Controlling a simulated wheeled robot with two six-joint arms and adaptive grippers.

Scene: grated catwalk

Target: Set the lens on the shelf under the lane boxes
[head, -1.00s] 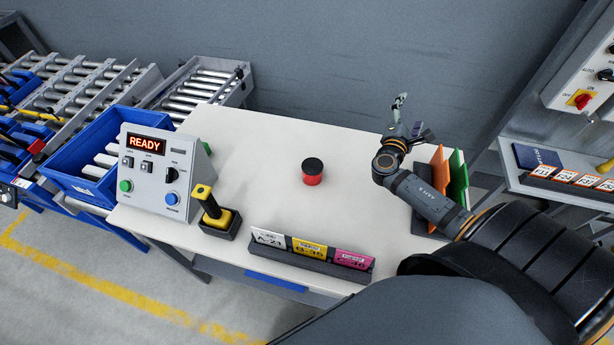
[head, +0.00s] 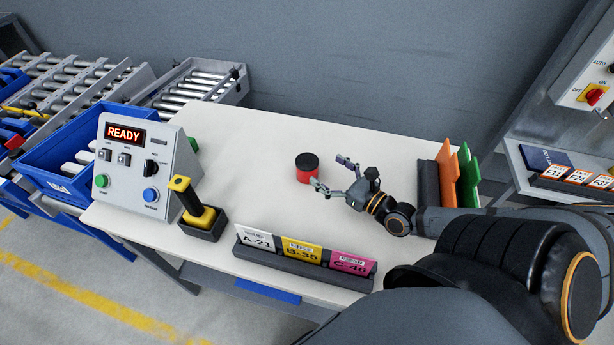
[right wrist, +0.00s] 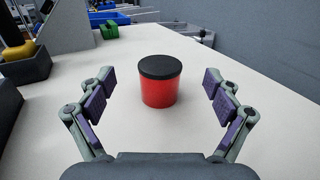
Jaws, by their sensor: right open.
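A short red cylinder with a black top (head: 306,168) stands upright on the white table (head: 270,130); it is the only thing here that looks like the lens. My right gripper (head: 328,172) is open and empty just right of it, fingers pointing at it. In the right wrist view the red cylinder (right wrist: 160,88) stands ahead, centred between the spread fingers, with gaps on both sides. A grey shelf (head: 520,180) at the right edge carries orange-and-white label tiles (head: 578,176) and a dark blue book (head: 545,157). I cannot tell which things are the lane boxes. My left gripper is out of view.
A READY control panel (head: 145,165) and a yellow-black joystick (head: 195,210) stand at the table's left. A card rack (head: 305,258) lines the front edge. Orange and green folders (head: 457,175) stand at the right, close to my arm. The back middle is clear.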

